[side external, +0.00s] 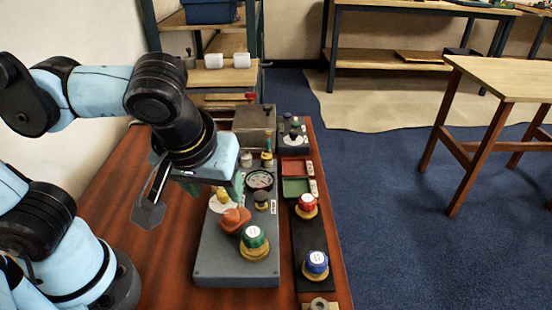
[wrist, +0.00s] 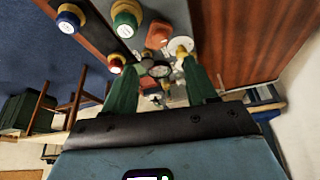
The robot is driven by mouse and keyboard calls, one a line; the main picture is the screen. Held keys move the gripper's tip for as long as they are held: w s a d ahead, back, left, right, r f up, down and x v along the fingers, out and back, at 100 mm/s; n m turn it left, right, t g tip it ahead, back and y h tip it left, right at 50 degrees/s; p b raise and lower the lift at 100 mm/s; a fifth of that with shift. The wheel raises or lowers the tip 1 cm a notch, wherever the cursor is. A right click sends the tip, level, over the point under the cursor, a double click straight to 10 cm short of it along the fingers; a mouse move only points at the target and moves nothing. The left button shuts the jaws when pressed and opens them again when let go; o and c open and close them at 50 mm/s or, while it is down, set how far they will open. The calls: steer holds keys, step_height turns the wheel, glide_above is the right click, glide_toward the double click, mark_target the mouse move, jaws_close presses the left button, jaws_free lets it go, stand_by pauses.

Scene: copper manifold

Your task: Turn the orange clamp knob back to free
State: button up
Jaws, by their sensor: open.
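The orange clamp knob (side external: 235,219) sits on the grey panel (side external: 212,262), left of a green-capped knob (side external: 253,237). In the wrist view the orange knob (wrist: 158,34) shows beyond the fingertips, near the top. My gripper (wrist: 162,63) is open, its green fingers apart with nothing held between them. In the side view my gripper (side external: 236,187) hangs over the panel, behind the orange knob and apart from it. A white dial with a yellow knob (side external: 222,197) is just behind the orange knob, partly hidden by my gripper.
A round gauge (side external: 260,181) and a dark knob (side external: 261,200) stand close to my gripper. Red (side external: 307,202) and blue (side external: 316,262) capped knobs are on a black strip at right. Red (side external: 293,167) and green (side external: 296,187) trays lie behind. The wooden table is clear left of the panel.

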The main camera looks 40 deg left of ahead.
steer(key=shift+v, duration=0.85)
steer(key=w+a+f+m+h, duration=0.1)
steer(key=w+a, duration=0.1)
steer(key=w+a+f+m+h, duration=0.1)
steer(key=w+a+f+m, duration=0.1)
steer(key=shift+a+f+t, duration=0.1)
steer(key=shift+f+t, duration=0.15)
steer(key=shift+t, duration=0.05)
steer(key=w+a+m+t, duration=0.1)
steer(key=a, duration=0.1)
steer(key=w+a+f+m+t, duration=0.1)
steer(key=a, duration=0.1)
steer(key=w+a+m, duration=0.2)
steer(key=a, duration=0.1)
steer(key=shift+f+t+h, duration=0.25)
steer(key=shift+t+h, duration=0.05)
steer(key=shift+t, duration=0.1)
